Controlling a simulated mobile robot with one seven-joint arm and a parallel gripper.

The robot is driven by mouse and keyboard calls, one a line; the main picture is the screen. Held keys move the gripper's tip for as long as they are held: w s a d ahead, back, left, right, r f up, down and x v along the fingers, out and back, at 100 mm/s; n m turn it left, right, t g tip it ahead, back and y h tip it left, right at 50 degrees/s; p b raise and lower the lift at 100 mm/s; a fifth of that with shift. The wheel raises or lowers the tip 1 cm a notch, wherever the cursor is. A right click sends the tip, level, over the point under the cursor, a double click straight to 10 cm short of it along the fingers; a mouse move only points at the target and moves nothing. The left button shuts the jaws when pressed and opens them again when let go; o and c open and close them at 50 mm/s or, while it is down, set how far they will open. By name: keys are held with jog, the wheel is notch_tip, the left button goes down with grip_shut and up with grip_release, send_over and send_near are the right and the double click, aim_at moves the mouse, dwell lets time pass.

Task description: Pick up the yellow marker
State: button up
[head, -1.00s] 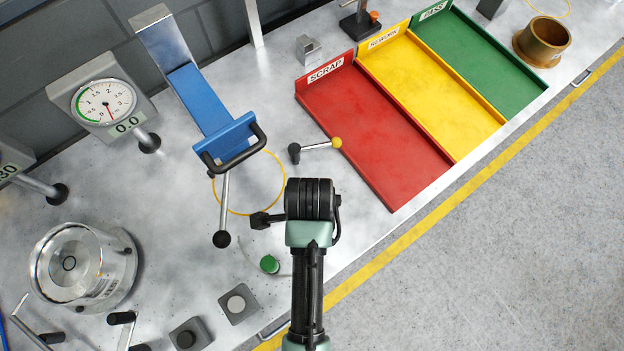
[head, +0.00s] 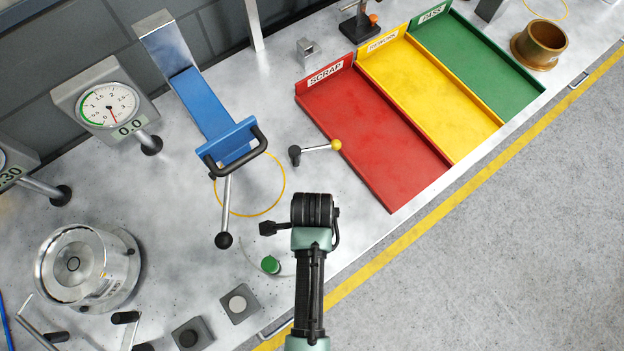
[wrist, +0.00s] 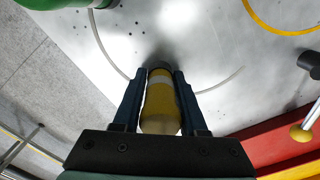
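The yellow marker (wrist: 160,108) shows in the wrist view between the two dark fingers of my gripper (wrist: 160,84). It has a yellow body, a pale band and a dark far end close to the metal bench top. The fingers lie along both sides of it, very close. I cannot tell whether both fingers press on it or a thin gap is left. In the head view my gripper points down over the bench near its front edge. My own wrist and arm hide the fingers and the marker there.
A lever with a yellow knob (head: 336,145) and the red scrap tray (head: 375,140) are beyond and to the right. A blue clamp-like fixture (head: 205,105) stands behind left. The bench between is mostly clear.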

grip_shut()
